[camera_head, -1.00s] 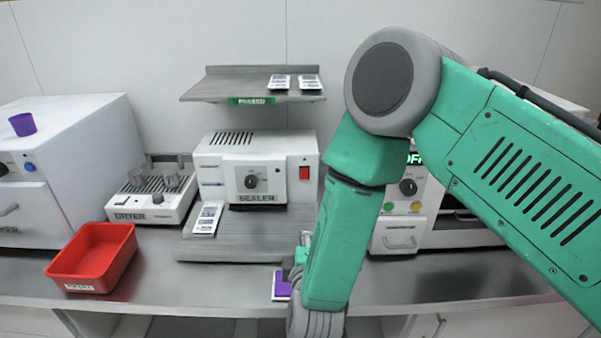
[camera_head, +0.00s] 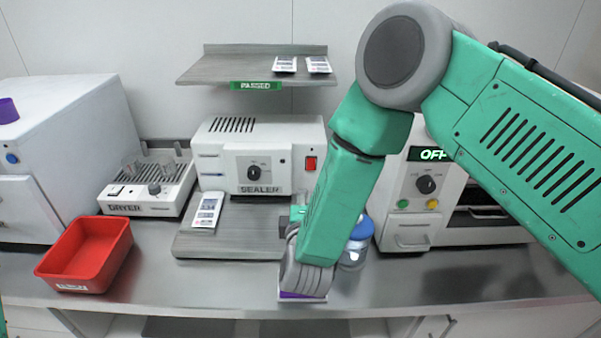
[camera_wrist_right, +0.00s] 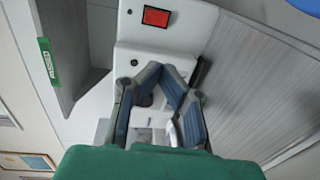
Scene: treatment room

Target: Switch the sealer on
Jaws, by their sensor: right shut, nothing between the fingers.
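The white sealer (camera_head: 225,155) stands on the counter behind a grey ribbed platform (camera_head: 235,242). Its front has a dark dial (camera_head: 261,171) and a red rocker switch (camera_head: 311,163), right of the dial. The red switch (camera_wrist_right: 156,16) also shows at the top of the right wrist view. My right gripper (camera_wrist_right: 167,76) is shut and empty, pointing at the sealer front; its fingers partly cover that front around the dial. In the head view my green forearm hides most of this gripper. I cannot tell whether it touches the sealer. My left gripper is out of view.
A pouch (camera_head: 207,212) lies on the platform's left. A blue-lidded jar (camera_head: 357,245) stands partly behind my forearm. A dryer (camera_head: 147,187) and red bin (camera_head: 88,250) are left. A machine showing OFF (camera_head: 410,205) is right. A shelf (camera_head: 230,68) overhangs the sealer.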

